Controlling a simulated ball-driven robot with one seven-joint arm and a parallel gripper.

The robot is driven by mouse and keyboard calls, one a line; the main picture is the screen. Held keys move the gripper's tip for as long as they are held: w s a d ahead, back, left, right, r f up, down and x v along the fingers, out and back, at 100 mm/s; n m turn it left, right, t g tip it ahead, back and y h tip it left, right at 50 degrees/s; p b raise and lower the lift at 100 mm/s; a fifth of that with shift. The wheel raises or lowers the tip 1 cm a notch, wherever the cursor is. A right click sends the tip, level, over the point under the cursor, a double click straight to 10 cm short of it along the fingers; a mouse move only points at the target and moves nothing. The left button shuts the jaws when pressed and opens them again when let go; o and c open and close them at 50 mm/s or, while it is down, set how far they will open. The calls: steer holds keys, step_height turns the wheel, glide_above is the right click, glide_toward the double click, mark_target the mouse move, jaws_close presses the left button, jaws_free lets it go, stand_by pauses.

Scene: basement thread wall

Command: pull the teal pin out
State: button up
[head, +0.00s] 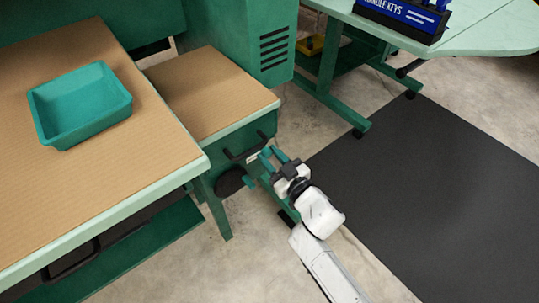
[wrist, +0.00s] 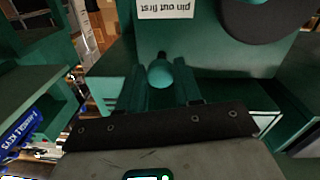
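The teal pin shows in the wrist view as a round teal knob (wrist: 160,73) in front of a green cabinet face, below an upside-down label (wrist: 166,8) reading "pin out first". My gripper (wrist: 158,88) has its two teal fingers on either side of the knob, which sits between them near the tips. The fingers look apart, with narrow gaps beside the knob; contact is hard to tell. In the head view my gripper (head: 262,169) is at the front of the green drawer cabinet (head: 229,151). The pin cannot be clearly told from the fingers there.
A teal tray (head: 49,135) stands on the left bench. A blue key box (head: 404,17) stands on the right table. A dark mat (head: 430,200) covers the right floor.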

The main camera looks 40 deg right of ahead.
steer(key=o, duration=0.4)
steer(key=shift+s, duration=0.1)
steer(key=s+p, duration=0.2)
steer(key=s, duration=0.8)
steer(key=shift+s+a, duration=0.25)
steer(key=shift+s, duration=0.05)
